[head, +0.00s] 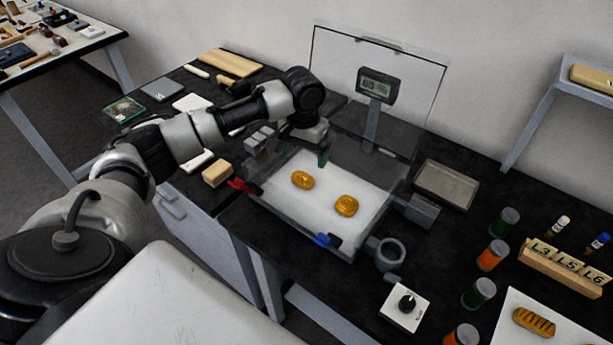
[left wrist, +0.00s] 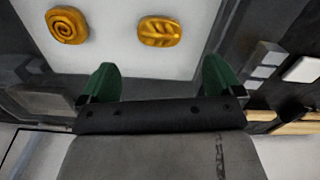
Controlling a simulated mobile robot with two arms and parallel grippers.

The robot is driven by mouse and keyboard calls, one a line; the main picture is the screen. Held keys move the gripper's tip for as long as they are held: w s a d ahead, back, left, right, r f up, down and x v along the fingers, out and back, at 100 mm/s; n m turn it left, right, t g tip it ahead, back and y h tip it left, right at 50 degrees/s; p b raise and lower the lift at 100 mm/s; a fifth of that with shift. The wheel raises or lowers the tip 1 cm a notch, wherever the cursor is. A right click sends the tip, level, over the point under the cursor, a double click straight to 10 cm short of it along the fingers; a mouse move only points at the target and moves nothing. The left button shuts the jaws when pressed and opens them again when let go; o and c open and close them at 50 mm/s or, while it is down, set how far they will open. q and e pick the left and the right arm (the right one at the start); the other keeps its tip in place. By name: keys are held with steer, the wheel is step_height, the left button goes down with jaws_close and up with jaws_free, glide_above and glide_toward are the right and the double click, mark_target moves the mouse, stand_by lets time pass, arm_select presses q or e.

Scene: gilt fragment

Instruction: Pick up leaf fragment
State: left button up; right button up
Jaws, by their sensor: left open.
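The leaf fragment (head: 302,180), a small gold oval with raised veins, lies flat on the white floor of a clear-walled tray (head: 372,205). It also shows in the left wrist view (left wrist: 160,31), just beyond the fingertips. A round gold spiral fragment (head: 346,205) lies beside it, apart; the left wrist view shows it at upper left (left wrist: 67,24). My left gripper (head: 321,154) is above the far side of the tray. Its two green fingertips (left wrist: 159,78) are spread apart and empty, short of the leaf fragment. My right gripper is not in view.
A clear raised lid (head: 410,65) with a digital display (head: 378,86) stands behind the tray. Grey blocks (head: 259,139) and a red clip (head: 240,185) are at its left. Jars (head: 492,255), a knob box (head: 405,306) and another gold piece (head: 534,321) are at right.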

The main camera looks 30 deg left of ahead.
mark_target(303, 176)
arm_select(q)
steer(key=shift+s+f, duration=0.2)
steer(key=shift+f, duration=0.85)
steer(key=shift+w+f, duration=0.15)
steer(key=shift+f, duration=0.2)
steer(key=f+p, duration=0.1)
steer(key=f, duration=0.3)
steer(key=shift+s+f, duration=0.2)
steer(key=shift+w+f, duration=0.1)
steer(key=shift+f, duration=0.3)
steer(key=c, duration=1)
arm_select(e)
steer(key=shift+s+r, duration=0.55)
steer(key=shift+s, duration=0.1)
